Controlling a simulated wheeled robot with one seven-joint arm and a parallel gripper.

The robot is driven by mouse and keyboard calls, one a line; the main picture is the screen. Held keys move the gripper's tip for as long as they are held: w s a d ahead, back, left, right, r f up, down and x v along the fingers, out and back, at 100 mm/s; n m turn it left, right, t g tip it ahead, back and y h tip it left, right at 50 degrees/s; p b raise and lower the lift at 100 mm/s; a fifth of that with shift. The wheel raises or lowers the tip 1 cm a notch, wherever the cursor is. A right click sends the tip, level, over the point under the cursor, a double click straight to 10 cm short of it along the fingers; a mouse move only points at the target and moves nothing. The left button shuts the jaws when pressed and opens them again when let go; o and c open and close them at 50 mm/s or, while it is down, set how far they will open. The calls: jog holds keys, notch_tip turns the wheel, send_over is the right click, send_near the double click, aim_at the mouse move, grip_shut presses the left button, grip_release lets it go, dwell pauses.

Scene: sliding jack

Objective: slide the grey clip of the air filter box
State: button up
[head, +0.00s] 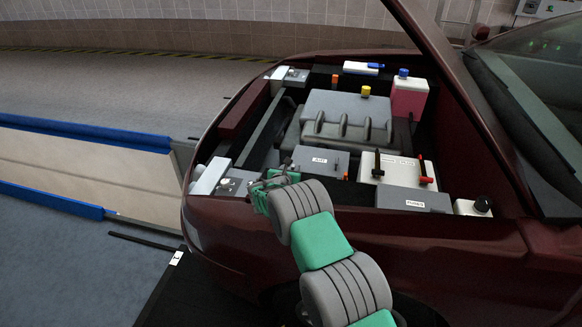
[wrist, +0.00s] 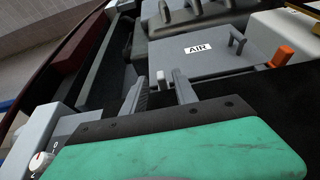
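The air filter box is a grey box with a white "AIR" label; it shows in the head view (head: 328,167) and the wrist view (wrist: 203,66). A small grey upright piece (wrist: 236,42), possibly the grey clip, stands on its right part in the wrist view. An orange tab (wrist: 280,57) sits at its right end. My gripper (wrist: 161,86) is open, its two fingers apart in front of the box's near left side. A small pale piece shows between the fingertips; I cannot tell what it is. In the head view my gripper (head: 271,180) is left of the box, partly hidden by my wrist.
The large grey engine cover (head: 345,118) lies behind the box. A white battery-like box (head: 398,171) with a red-orange lever stands to the right. A grey box with a white block (head: 210,176) stands at the left. The dark red car body edge surrounds the bay.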

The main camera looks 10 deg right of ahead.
jog(key=shift+x, duration=1.25)
jog(key=shift+c, duration=0.4)
grip_shut()
jog(key=shift+a, duration=0.1)
